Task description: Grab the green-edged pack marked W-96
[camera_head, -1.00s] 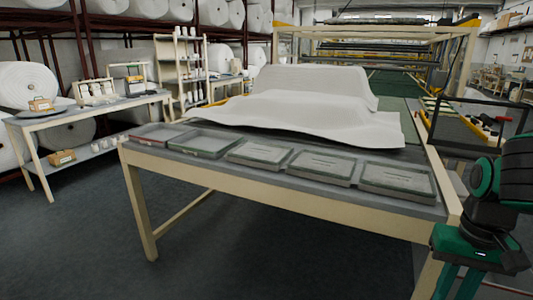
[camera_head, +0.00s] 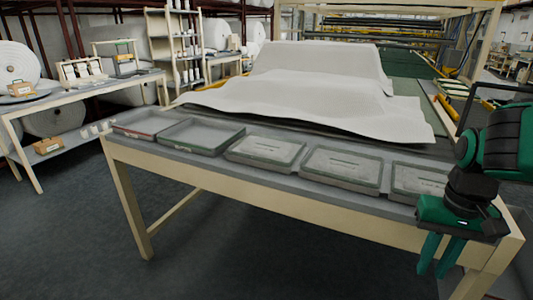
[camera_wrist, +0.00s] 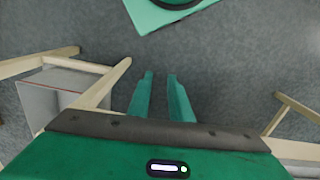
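Three flat grey packs with dark greenish edges lie in a row along the front of the long table: one near the middle (camera_head: 264,150), one to its right (camera_head: 341,168), and one at the right end (camera_head: 416,181), partly hidden by my arm. Their markings are too small to read, so I cannot tell which is W-96. My gripper (camera_head: 437,270) hangs in front of the table's right end, pointing down, empty. In the wrist view my gripper (camera_wrist: 161,76) shows its two green fingers apart over the bare floor; no pack shows there.
A reddish-edged tray (camera_head: 129,131) and a green-edged tray (camera_head: 194,147) lie left of the packs. White wadding (camera_head: 300,95) covers the table (camera_head: 220,181) behind them. A side bench (camera_head: 88,93) with small goods stands at left. The floor before the table is clear.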

